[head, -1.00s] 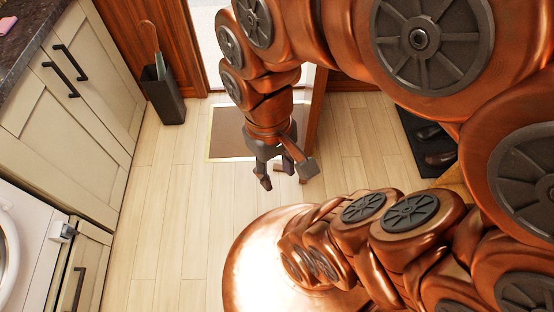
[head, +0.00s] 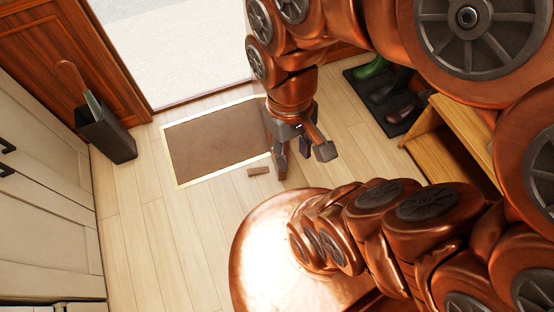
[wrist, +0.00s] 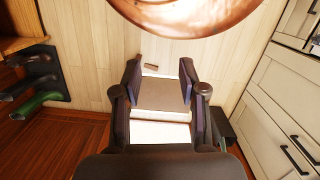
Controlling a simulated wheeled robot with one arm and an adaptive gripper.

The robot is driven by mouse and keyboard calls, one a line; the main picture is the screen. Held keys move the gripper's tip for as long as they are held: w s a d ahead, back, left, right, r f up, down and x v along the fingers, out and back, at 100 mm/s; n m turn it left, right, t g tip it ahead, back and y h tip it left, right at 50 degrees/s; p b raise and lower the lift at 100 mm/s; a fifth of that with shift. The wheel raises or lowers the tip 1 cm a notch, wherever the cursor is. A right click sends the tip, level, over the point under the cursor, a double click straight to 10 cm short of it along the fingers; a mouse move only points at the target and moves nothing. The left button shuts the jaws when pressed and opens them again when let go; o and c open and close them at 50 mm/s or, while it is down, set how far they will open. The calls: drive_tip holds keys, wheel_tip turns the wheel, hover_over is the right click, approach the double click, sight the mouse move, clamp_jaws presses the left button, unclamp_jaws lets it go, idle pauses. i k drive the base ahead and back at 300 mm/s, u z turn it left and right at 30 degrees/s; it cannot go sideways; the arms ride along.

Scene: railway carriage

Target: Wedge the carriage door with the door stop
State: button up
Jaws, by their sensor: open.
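A small brown block (head: 258,171), which looks like the door stop, lies on the floor just off the near edge of the doormat. It also shows in the wrist view (wrist: 150,67), beyond the fingertips. My gripper (head: 303,158) hangs over the floor to the right of the block, apart from it. In the wrist view its fingers (wrist: 160,78) are spread with nothing between them. The doorway (head: 190,45) stands open onto a pale ground outside. I cannot make out the door leaf clearly; my arm covers the right side of the opening.
A brown doormat (head: 215,140) with a pale border lies before the doorway. A dark umbrella stand (head: 108,138) is at left by the cabinets (head: 45,215). A boot tray (head: 376,112) and a wooden bench (head: 450,155) are at right. The plank floor at left is clear.

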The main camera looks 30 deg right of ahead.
sight(252, 171)
drive_tip(key=z, duration=0.3)
drive_tip(key=k, duration=1.1)
drive_tip(key=u, duration=1.2)
drive_tip(key=i, duration=0.7)
drive_tip(key=u, duration=0.45)
drive_tip(key=i, duration=0.75)
drive_tip(key=z, duration=0.85)
drive_tip(key=i, duration=0.75)
drive_tip(key=z, duration=0.75)
